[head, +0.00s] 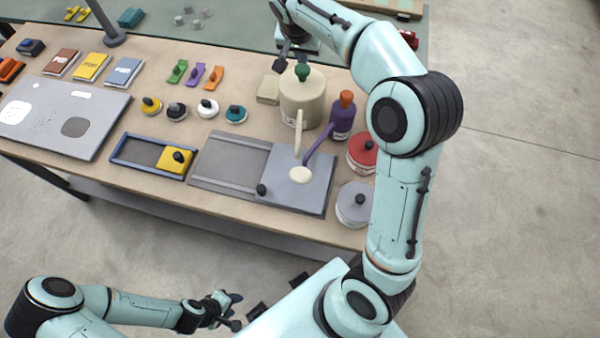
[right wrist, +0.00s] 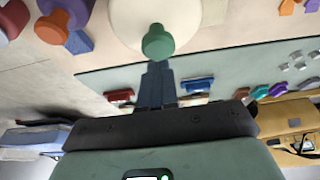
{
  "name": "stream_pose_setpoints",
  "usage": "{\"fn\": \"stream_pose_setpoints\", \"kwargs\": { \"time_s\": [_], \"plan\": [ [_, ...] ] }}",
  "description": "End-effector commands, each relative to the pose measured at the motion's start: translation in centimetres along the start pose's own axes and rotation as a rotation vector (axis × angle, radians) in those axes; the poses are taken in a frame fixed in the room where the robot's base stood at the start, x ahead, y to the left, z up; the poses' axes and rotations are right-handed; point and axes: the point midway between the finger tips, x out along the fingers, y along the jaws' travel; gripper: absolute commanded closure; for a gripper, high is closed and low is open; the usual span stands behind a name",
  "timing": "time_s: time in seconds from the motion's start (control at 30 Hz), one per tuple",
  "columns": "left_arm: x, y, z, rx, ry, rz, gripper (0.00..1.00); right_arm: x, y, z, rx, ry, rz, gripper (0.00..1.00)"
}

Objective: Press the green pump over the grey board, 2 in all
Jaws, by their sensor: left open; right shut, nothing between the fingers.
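The green pump (head: 302,72) is a green knob on top of a wide cream container (head: 302,98). Its cream spout reaches toward the grey board (head: 313,196), where a round cream patch (head: 300,174) lies. My right gripper (head: 282,64) is shut and empty, beside the green knob. In the right wrist view the shut fingers (right wrist: 157,85) point at the green knob (right wrist: 158,41), their tips close to it. I cannot tell if they touch. My left gripper (head: 229,308) is open and empty, low in front of the table, away from everything on it.
A purple bottle with an orange pump (head: 345,100) stands right of the cream container, its purple spout also over the board. A red-lidded pot (head: 362,150) and a grey-lidded pot (head: 355,203) stand at the right edge. A small beige block (head: 268,89) lies left of the container.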

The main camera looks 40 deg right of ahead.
Motion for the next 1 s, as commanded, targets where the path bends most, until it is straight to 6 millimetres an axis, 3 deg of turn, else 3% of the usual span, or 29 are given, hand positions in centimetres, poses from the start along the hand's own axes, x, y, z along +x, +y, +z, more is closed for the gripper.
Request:
{"fn": "stream_pose_setpoints", "kwargs": {
  "time_s": [0.5, 1.0],
  "plan": [
    [-3.7, 2.3, -2.7, 0.013, 0.036, 0.013, 0.57, -5.1, -0.1, -2.3, 0.001, 0.004, -0.004, 1.0],
    [-3.7, 2.3, -2.7, 0.013, 0.036, 0.012, 0.57, -5.2, 0.0, -2.2, 0.0, 0.001, -0.001, 1.0]
  ]
}}
